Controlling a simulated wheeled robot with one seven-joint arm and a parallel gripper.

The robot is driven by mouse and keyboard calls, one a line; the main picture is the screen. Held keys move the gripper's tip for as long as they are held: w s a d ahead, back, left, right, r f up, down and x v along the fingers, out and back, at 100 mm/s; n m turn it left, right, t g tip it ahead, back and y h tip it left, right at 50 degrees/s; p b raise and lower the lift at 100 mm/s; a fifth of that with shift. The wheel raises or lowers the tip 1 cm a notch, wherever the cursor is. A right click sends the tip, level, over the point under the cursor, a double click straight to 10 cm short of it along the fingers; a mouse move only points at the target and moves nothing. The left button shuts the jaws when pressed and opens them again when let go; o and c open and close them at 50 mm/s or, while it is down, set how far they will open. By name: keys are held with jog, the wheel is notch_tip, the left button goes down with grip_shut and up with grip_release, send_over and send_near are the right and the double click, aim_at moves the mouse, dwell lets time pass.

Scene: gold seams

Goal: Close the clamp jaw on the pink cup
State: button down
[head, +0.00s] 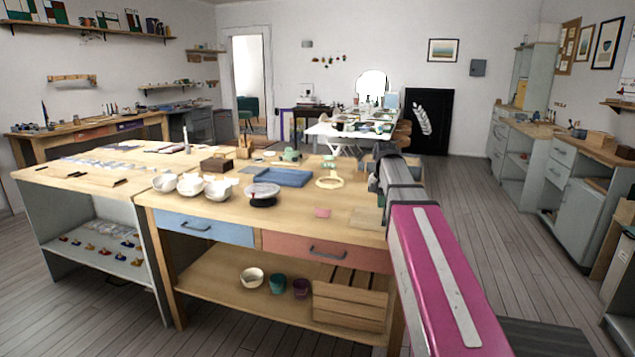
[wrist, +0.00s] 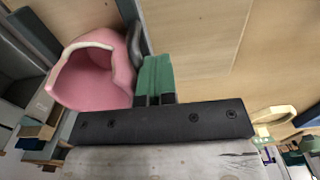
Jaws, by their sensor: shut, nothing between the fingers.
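The pink cup (wrist: 92,78) is large at the upper left of the wrist view, with a pale, uneven rim edge facing the camera. A dark grey rounded pad (wrist: 135,47), which looks like the clamp jaw, sits at the cup's right side below a grey bar (wrist: 129,12). I cannot tell whether the pad presses on the cup. My gripper (wrist: 155,62) has its green fingers together with nothing between them, close to the right of the pad. Contact with the pad is unclear. In the head view my arm hides the cup and most of the clamp.
The wooden workbench (head: 130,160) holds white bowls (head: 190,185), a blue tray (head: 283,177), a dark round stand (head: 262,198) and a pale yellow ring stand (head: 330,181). The ring also shows in the wrist view (wrist: 275,114). Bare tabletop lies right of my fingers.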

jog(key=shift+s+d, duration=0.3)
jog(key=shift+d, duration=0.6)
jog(key=shift+a, duration=0.1)
jog(key=shift+w+a, duration=0.2)
jog(key=shift+a, duration=0.3)
notch_tip(320, 180, up, 9)
dwell(1.1)
jog(key=shift+s, duration=0.1)
